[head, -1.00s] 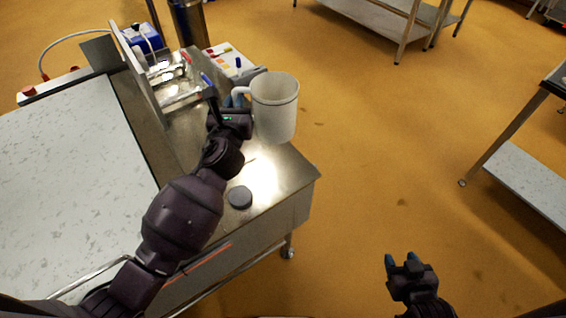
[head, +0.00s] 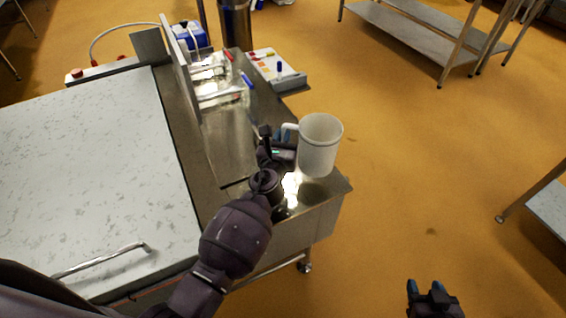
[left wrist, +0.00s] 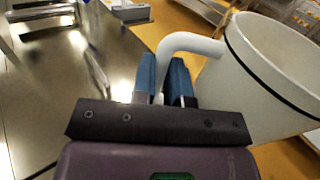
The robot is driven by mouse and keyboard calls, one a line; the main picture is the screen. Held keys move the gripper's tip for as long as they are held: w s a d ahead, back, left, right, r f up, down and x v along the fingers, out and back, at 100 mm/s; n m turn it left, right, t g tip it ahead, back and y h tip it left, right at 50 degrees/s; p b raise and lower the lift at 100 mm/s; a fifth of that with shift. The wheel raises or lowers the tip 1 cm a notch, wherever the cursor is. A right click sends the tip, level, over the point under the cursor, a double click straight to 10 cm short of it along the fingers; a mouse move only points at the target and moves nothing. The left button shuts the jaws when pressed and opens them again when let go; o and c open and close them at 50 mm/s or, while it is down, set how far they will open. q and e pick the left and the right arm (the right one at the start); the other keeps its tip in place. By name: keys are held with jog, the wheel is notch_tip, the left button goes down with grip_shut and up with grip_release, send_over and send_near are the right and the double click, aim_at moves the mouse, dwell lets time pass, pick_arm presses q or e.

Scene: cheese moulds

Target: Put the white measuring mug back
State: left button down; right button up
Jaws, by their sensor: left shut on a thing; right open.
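The white measuring mug (head: 320,146) is upright in the head view, over the right part of the steel side table (head: 232,150). My left gripper (head: 287,136) is shut on the mug's handle, left of the mug body. In the left wrist view the blue fingertips (left wrist: 164,80) close around the lower end of the handle, and the mug (left wrist: 270,75) fills the right side. Whether the mug's base touches the table cannot be told. My right gripper (head: 428,290) is open and empty at the bottom right of the head view, over the floor.
A vat with a pale speckled lid (head: 90,170) and bar handle (head: 98,261) stands left. An upright steel panel (head: 180,65) borders the table. Pens, a tray with coloured labels (head: 270,64) and a steel cylinder (head: 236,25) are at the back. Open floor lies right.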

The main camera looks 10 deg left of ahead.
pick_arm(q)
notch_tip(320, 180, down, 8)
jog(key=b, duration=0.5)
jog(key=shift+r, duration=0.35)
jog(key=c, duration=1.1)
grip_release()
jog(key=shift+c, duration=0.2)
pick_arm(e)
notch_tip(320, 180, down, 8)
jog(key=s, duration=0.1)
jog(key=shift+s+r+g, duration=0.2)
jog(key=shift+g, duration=0.1)
